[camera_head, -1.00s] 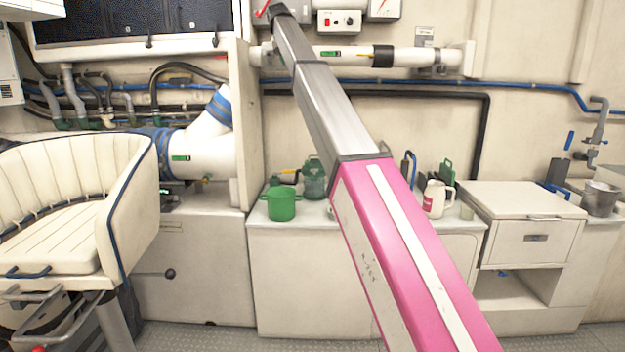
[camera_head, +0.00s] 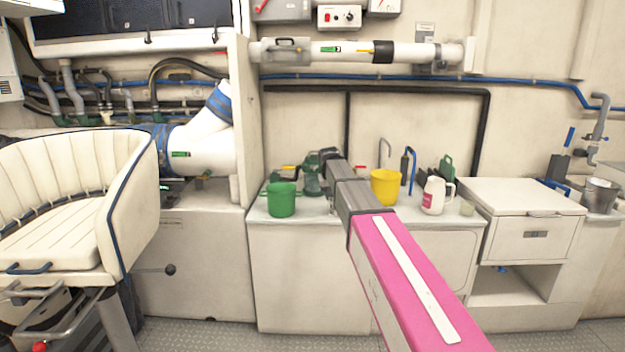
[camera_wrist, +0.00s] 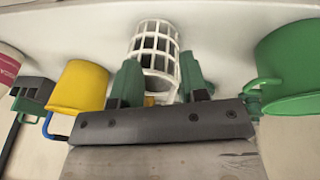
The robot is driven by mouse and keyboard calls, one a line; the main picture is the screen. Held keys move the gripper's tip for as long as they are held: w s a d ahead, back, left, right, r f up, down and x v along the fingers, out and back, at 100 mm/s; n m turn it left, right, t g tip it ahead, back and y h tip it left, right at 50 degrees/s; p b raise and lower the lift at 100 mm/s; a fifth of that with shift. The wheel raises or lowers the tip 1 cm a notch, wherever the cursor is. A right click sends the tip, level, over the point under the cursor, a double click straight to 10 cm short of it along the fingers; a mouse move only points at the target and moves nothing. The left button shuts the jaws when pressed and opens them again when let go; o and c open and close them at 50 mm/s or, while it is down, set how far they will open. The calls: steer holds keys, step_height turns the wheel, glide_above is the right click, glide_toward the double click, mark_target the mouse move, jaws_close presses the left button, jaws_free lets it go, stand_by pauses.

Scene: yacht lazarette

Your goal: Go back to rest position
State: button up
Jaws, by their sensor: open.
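My gripper (camera_wrist: 160,66) shows in the wrist view as two green fingers on a dark bar, spread apart. A white lattice basket (camera_wrist: 155,45) shows between and beyond the fingers; the jaws are not closed on it, and I cannot tell whether they touch it. In the head view my pink and grey arm reaches forward and low over the white counter (camera_head: 262,218), its dark end near a dark green canister (camera_head: 312,186). My fingers are hidden there.
A green pot (camera_head: 282,200) stands left of my arm's end. A yellow bucket (camera_head: 386,187) and a white jug (camera_head: 435,196) stand to its right. Pipes (camera_head: 410,53) run along the wall above. A cream seat (camera_head: 60,215) is at left, a drawer cabinet (camera_head: 530,236) at right.

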steer(key=s+d+f+g, duration=0.1)
steer(key=s+d+f, duration=0.2)
steer(key=s+f, duration=0.5)
steer(key=s+d+f+g+y, duration=0.1)
steer(key=s+d+f, duration=0.3)
steer(key=s+f, duration=0.5)
steer(key=s+d+f, duration=0.3)
steer(key=s+f, duration=0.5)
steer(key=s, duration=0.9)
steer(key=shift+d+f+m+g, duration=0.4)
